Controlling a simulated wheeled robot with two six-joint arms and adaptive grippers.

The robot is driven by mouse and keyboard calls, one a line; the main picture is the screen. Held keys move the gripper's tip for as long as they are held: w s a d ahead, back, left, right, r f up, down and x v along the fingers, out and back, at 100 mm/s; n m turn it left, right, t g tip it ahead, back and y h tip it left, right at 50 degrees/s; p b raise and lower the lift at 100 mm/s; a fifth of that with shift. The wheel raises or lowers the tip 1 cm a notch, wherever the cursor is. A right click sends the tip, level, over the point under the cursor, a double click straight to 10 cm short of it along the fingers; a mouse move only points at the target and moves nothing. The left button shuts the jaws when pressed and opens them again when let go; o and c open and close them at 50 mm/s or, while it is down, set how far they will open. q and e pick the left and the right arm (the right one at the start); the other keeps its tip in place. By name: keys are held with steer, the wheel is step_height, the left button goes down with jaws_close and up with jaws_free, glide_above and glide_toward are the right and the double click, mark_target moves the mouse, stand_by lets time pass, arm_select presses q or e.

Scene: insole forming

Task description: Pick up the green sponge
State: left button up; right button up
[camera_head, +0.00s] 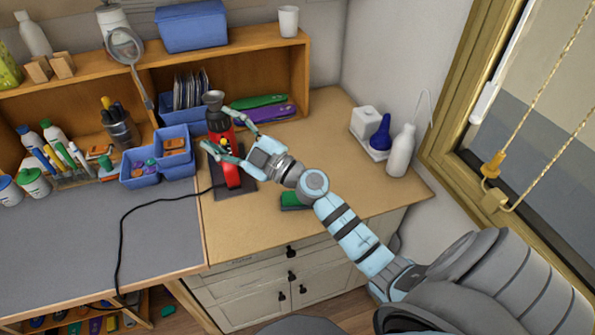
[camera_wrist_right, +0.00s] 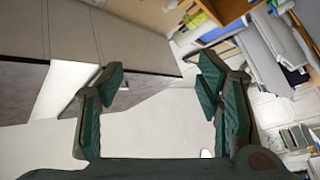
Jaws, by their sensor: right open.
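A green sponge (camera_head: 292,200) lies on the wooden desk top near its front edge. My right arm crosses over it and hides part of it. My right gripper (camera_head: 217,127) is open, beyond the sponge and up to the left, its fingers pointing toward the red device. In the right wrist view the open gripper (camera_wrist_right: 160,75) has nothing between its fingers, and the sponge does not show there. My left gripper is not in view.
A red and black device (camera_head: 231,174) stands on a dark plate by the gripper, with a black cable running left. Blue bins (camera_head: 147,176) sit left of it. A white bottle (camera_head: 401,152) and a blue bottle (camera_head: 381,133) stand at right. The desk right of the arm is mostly clear.

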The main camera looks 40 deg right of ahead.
step_height(320, 180, down, 5)
steer(key=w+a+n+g+y, duration=0.2)
steer(key=w+n+g, duration=0.1)
steer(key=n+g, duration=0.3)
steer(key=m+g+h+b, duration=0.8)
steer(key=g+h+b, duration=0.1)
steer(key=g, duration=0.4)
glide_above(297, 199)
steer(key=w+d, duration=0.1)
steer(key=d, duration=0.1)
step_height(297, 199, down, 16)
steer(key=shift+w+d+r, duration=0.1)
steer(key=shift+w+f, duration=0.15)
steer(key=shift+f, duration=0.25)
steer(key=f+b, duration=0.1)
steer(key=f, duration=0.1)
steer(key=a+f, duration=0.1)
steer(key=f, duration=0.1)
steer(key=shift+f+b, duration=0.2)
steer(key=shift+b, duration=0.15)
steer(key=shift+d, duration=0.1)
steer(key=c, duration=1.2)
